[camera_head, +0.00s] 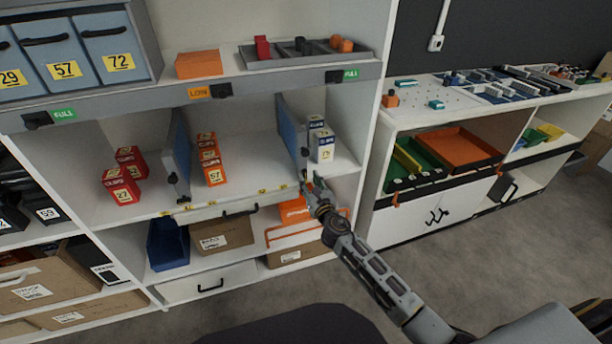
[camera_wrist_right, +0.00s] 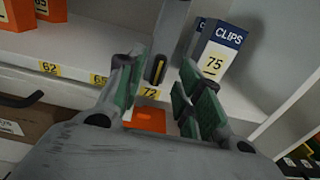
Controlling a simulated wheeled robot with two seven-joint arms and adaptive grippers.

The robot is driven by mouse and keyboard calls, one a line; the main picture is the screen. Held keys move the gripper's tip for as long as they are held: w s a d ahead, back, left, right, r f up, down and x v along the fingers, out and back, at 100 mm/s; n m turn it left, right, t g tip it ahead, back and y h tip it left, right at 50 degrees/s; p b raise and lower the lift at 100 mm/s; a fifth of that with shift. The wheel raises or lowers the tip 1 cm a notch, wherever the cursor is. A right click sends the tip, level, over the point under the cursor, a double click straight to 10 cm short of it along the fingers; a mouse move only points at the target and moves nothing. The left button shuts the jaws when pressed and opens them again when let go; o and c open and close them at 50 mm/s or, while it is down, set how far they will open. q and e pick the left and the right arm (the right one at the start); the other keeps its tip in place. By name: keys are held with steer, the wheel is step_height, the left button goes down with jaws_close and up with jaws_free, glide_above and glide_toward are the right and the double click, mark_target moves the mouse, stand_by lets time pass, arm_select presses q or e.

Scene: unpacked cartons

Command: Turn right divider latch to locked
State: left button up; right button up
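The right divider (camera_head: 291,138) is a blue-grey upright panel on the middle shelf. Its latch (camera_wrist_right: 157,71), a small dark piece with a yellow stripe, is at the divider's front foot; the stripe runs roughly upright in the right wrist view. In the head view the latch is small and partly hidden by my gripper. My right gripper (camera_head: 311,185) is at the shelf's front edge, by the divider's foot. In the right wrist view its green-padded fingers (camera_wrist_right: 160,78) are apart, one each side of the latch, with visible gaps. My left gripper is not in view.
White-blue clips boxes (camera_head: 325,148) stand close right of the divider; one box (camera_wrist_right: 215,55) is near the right finger. Orange boxes (camera_head: 211,165) and the left divider (camera_head: 178,155) stand to the left. An orange bin (camera_head: 296,211) is below the shelf edge.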

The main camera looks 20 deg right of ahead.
mark_target(306, 174)
steer(key=shift+w, duration=1.15)
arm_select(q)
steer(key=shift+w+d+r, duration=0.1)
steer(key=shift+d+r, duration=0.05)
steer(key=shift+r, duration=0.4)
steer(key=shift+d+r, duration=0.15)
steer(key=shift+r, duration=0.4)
arm_select(e)
steer(key=shift+w, duration=0.85)
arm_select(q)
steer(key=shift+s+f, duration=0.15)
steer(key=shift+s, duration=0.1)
arm_select(e)
steer(key=shift+c, duration=1)
jaws_close()
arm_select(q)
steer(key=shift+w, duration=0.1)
